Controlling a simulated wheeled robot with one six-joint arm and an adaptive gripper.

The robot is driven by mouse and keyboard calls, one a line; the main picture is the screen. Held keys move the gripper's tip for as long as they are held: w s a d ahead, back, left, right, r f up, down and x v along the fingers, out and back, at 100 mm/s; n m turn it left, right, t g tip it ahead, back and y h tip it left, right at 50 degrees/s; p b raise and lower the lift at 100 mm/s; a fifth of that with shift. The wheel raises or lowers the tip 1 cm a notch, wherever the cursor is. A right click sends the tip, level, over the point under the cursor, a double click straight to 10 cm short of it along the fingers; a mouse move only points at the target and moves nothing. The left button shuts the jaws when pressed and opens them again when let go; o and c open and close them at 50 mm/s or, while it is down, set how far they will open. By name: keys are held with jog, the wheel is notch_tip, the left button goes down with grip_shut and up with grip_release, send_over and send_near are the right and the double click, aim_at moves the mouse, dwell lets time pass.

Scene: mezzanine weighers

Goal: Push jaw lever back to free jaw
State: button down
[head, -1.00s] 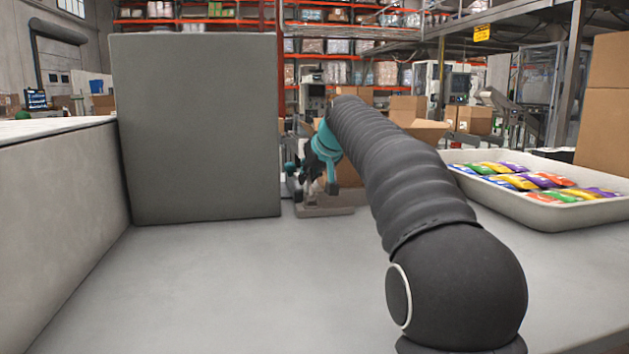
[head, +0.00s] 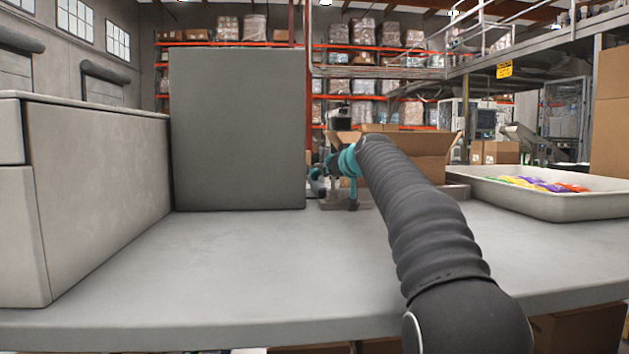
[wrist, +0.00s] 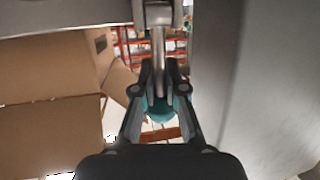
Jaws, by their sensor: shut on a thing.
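In the wrist view my gripper (wrist: 160,78) has its two dark fingers closed on a slim grey metal lever (wrist: 158,45), the jaw lever, which comes down from a metal fitting at the top of the picture. A rounded teal part (wrist: 160,111) shows between the fingers, lower down. In the head view the grey base plate (head: 337,203) of the device stands on the table just right of a tall grey box. My arm reaches to it from the lower right. My gripper and most of the device are small there and partly covered, and the jaw cannot be made out.
The tall grey box (head: 238,130) stands close to the device's left. An open cardboard carton (head: 425,155) is behind it. A pale tray (head: 545,205) of coloured packets lies at the right. The grey tabletop (head: 220,260) in front is clear; a low cabinet (head: 95,190) borders it left.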

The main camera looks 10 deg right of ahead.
jog(key=shift+s+r, duration=0.1)
jog(key=shift+r, duration=0.35)
jog(key=c, duration=1.2)
grip_release()
jog(key=shift+d, duration=0.15)
jog(key=shift+f, duration=0.2)
jog(key=v, duration=1.2)
jog(key=shift+a, duration=0.2)
jog(key=shift+f, duration=0.1)
